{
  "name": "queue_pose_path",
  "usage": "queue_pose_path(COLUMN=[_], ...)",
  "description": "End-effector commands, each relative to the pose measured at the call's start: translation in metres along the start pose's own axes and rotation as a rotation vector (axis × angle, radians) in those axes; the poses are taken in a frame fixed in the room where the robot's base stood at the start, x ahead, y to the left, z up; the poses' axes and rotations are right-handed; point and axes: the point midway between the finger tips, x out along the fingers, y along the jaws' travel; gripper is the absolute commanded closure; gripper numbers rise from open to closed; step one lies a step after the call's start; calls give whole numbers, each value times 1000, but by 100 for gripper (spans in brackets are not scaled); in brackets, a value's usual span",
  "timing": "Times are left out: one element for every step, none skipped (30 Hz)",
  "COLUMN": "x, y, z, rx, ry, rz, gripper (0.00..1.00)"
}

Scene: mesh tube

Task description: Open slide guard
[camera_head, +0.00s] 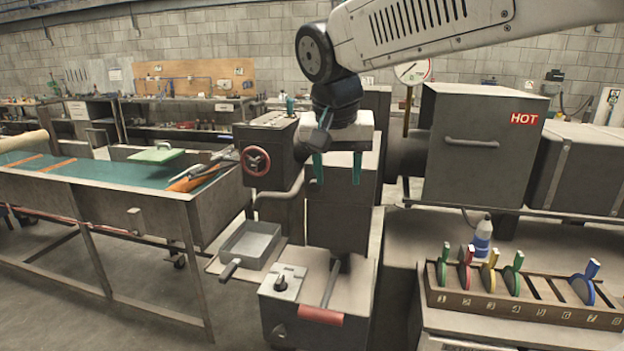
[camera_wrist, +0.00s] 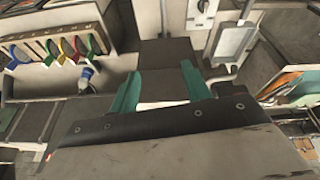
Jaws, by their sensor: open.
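My gripper (camera_head: 338,180) hangs fingers-down in front of the grey machine column in the head view. Its two teal fingers are apart, with nothing between them. The fingers also show in the wrist view (camera_wrist: 160,72), over a dark machine surface. The grey machine head (camera_head: 268,138) with a red handwheel (camera_head: 256,161) is just left of the gripper. The dark column (camera_head: 337,218) stands below and behind the fingers. No part is plainly marked as the slide guard, so I cannot tell which panel it is. The gripper appears apart from the machine's lower parts.
A lower box (camera_head: 291,324) has a red-handled lever (camera_head: 322,316) and a knob. A square pan (camera_head: 250,243) sits left of it. A cabinet marked HOT (camera_head: 481,146), a bottle (camera_head: 482,241) and a rack of coloured discs (camera_head: 530,305) are right. A workbench (camera_head: 160,211) stands left.

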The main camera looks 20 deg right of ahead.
Motion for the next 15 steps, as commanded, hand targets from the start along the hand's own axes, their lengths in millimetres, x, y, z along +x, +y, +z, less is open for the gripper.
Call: queue_pose_path(x=[0, -1, -2, -2, -2, -2, -2, -1, 2, 5, 8, 14, 19, 24, 30], y=[-16, -24, -32, -37, -42, -47, -49, -51, -52, -53, -53, -53, -53, -53, -53], z=[-18, -26, -36, -41, -46, -51, -53, -55, -57, -58, -58, -58, -58, -58, -58], rx=[35, 59, 86, 104, 117, 132, 141, 147, 152, 155, 156, 156, 155, 155, 155], ry=[19, 30, 43, 51, 58, 66, 70, 73, 75, 76, 76, 75, 75, 75, 74], rz=[5, 6, 8, 8, 8, 8, 9, 8, 8, 8, 8, 9, 9, 8, 9], gripper=[52, 52, 52, 52, 52, 52, 52, 52, 52, 52, 52, 52, 52, 52, 52])
